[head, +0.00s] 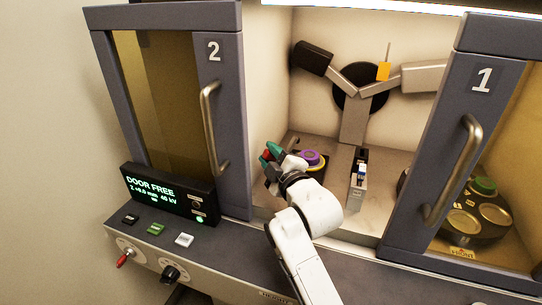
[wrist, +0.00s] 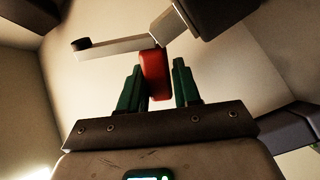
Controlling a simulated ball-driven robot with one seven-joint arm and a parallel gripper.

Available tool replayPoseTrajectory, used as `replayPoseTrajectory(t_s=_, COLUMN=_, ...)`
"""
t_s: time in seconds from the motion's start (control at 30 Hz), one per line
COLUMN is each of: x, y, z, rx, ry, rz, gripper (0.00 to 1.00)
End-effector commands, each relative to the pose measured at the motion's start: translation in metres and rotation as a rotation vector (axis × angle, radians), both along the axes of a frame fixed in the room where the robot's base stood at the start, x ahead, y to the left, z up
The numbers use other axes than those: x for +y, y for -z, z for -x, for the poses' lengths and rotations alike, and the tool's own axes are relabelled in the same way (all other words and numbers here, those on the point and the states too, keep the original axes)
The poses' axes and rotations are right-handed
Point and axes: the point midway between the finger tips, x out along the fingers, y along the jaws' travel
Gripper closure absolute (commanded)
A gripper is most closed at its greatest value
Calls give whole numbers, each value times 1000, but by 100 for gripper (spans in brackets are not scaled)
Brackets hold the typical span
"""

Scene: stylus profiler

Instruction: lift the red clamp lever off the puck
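The red clamp lever (wrist: 156,78) stands between the two green fingers of my gripper (wrist: 158,88) in the wrist view. The left finger is against or very near it. A narrow gap shows between the lever and the right finger, so the gripper looks open around it. In the head view, my gripper (head: 269,159) is at the left of the puck (head: 312,158), which has a purple top. A small red part of the lever (head: 267,154) shows at the fingertips. Where the lever meets the puck is hidden.
Door 2 (head: 160,100) and its handle stand left of my arm, door 1 (head: 470,150) to the right. A small stand with a blue part (head: 360,175) is right of the puck. A metal arm with a dark knob (wrist: 80,44) crosses above the fingers in the wrist view.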

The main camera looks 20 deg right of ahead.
Motion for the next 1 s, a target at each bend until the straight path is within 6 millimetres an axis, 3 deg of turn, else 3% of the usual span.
replayPoseTrajectory(t_s=0.2, x=1, y=1, z=0, rx=1, ry=0, rz=-2, gripper=49)
replayPoseTrajectory(t_s=0.53, x=-1, y=1, z=6, rx=1, ry=0, rz=-3, gripper=49)
replayPoseTrajectory(t_s=1.0, x=-13, y=2, z=83, rx=2, ry=0, rz=-3, gripper=49)
